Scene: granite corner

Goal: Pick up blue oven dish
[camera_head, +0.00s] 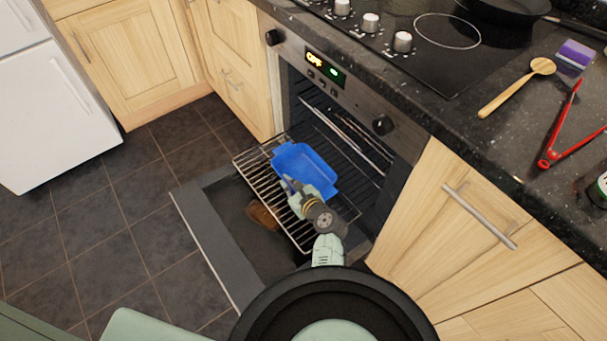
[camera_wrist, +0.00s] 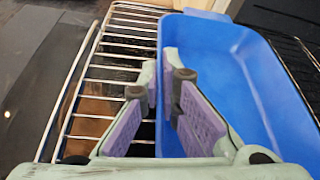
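The blue oven dish (camera_head: 306,166) sits on the pulled-out wire rack (camera_head: 262,178) of the open oven. In the wrist view the dish (camera_wrist: 235,65) fills the right side, its near-left wall running up between the fingers. My gripper (camera_head: 291,186) is over the dish's near-left edge. In the wrist view my gripper (camera_wrist: 161,92) is partly open, with the left finger outside the wall over the rack and the right finger over the dish's inside. A gap shows between the pads, and I cannot tell whether either touches the dish.
The oven door (camera_head: 212,245) is folded down below the rack. The granite counter (camera_head: 480,90) above holds a wooden spoon (camera_head: 517,87), red tongs (camera_head: 563,130) and a sponge (camera_head: 575,54). A cabinet handle (camera_head: 480,216) sticks out at right. Tiled floor at left is clear.

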